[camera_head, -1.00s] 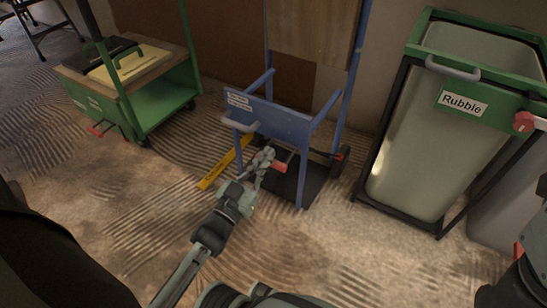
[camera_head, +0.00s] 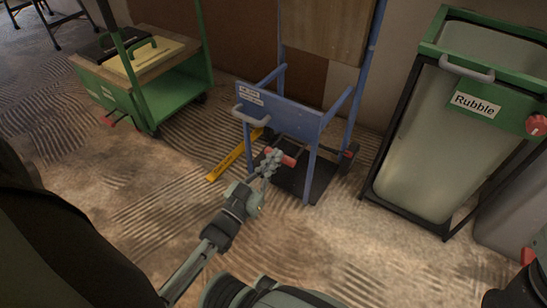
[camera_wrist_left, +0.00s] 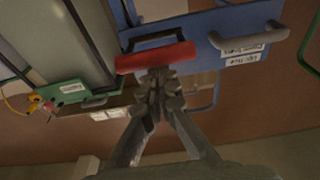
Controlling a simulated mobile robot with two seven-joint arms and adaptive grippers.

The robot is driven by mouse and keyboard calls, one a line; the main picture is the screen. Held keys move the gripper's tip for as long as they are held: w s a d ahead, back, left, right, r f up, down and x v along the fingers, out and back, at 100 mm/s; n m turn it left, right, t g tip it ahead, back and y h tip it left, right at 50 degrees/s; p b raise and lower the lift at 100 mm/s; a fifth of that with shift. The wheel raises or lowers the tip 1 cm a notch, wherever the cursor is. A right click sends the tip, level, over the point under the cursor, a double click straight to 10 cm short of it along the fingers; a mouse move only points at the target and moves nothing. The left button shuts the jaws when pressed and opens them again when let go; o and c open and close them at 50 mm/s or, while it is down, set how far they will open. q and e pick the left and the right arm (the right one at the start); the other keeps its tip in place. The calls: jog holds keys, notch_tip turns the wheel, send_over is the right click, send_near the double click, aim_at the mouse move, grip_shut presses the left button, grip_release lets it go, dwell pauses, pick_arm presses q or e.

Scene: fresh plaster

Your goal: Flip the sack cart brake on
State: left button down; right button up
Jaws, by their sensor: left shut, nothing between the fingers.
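The blue sack cart (camera_head: 285,117) stands upright in the middle of the head view, with a dark base plate (camera_head: 318,185) at the floor. Its red brake lever (camera_head: 288,160) sits low at the front, between the frame legs. My left gripper (camera_head: 272,160) is shut and empty, right at the lever. In the left wrist view the closed fingertips (camera_wrist_left: 157,80) are just below the red bar (camera_wrist_left: 155,57), very near or touching it. I cannot tell whether the brake is on. My right gripper is not in view.
A green cart (camera_head: 165,85) stands to the left. A bin labelled "Rubble" (camera_head: 425,140) stands close on the right, with a red knob (camera_head: 536,124). A yellow bar (camera_head: 228,160) lies on the floor left of the sack cart. The floor in front is clear.

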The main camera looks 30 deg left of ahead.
pick_arm(q)
jog(key=shift+s+f, duration=0.25)
jog(key=shift+f, duration=0.6)
jog(key=s, duration=1.1)
jog(key=shift+s+a+f, duration=0.2)
jog(key=shift+a+f, duration=0.05)
jog(key=shift+f, duration=0.1)
